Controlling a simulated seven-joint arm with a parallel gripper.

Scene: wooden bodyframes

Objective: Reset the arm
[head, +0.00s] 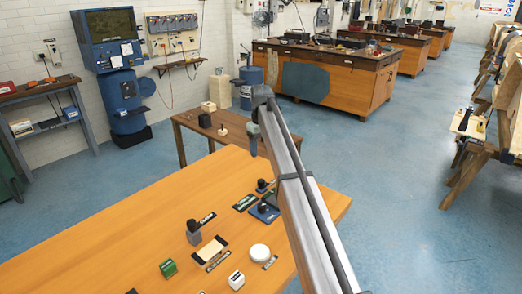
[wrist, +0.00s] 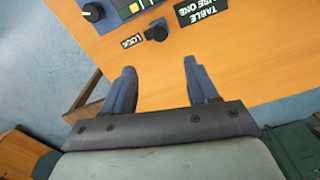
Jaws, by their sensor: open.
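My gripper (wrist: 158,92) is open, with its two blue fingers apart and nothing between them in the wrist view. In the head view my gripper (head: 255,147) hangs at the end of my arm, above the far edge of the orange wooden table (head: 120,237). Part of the table is hidden behind my arm in the head view.
On the table are a dark grey knobbed piece (head: 193,233), a white round disc (head: 260,252), a green block (head: 168,268), a white cube (head: 236,280) and a blue box with a black knob (head: 264,210). A smaller brown table (head: 190,122) stands behind. Blue floor lies around.

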